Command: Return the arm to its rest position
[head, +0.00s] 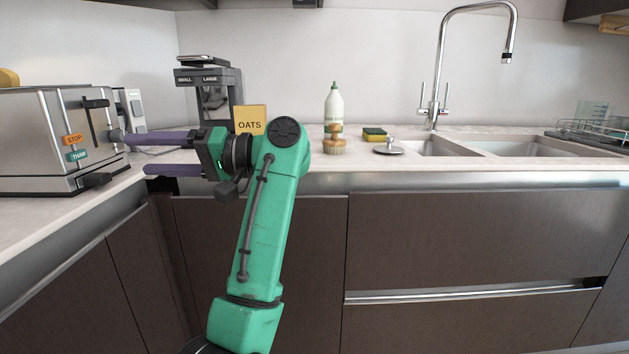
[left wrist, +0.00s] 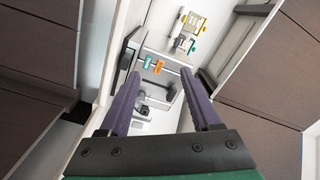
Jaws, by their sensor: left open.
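My left arm is green and reaches up from the bottom of the head view. Its gripper (head: 134,153) has two purple fingers pointing left, spread apart with nothing between them. The upper fingertip overlaps the right side of a silver toaster (head: 30,130) in the picture; I cannot tell whether they touch. In the left wrist view, the open gripper (left wrist: 160,75) points toward the toaster (left wrist: 159,90), which shows between and beyond the fingers with its orange and green labels. My right gripper is not in view.
A coffee-maker-like appliance (head: 207,75) and an oats box (head: 250,119) stand behind my arm. A white bottle (head: 334,105), brush (head: 335,146) and sponge (head: 375,134) are on the counter near the sink (head: 520,149). Dark cabinets (head: 470,235) line the front below the counter edge.

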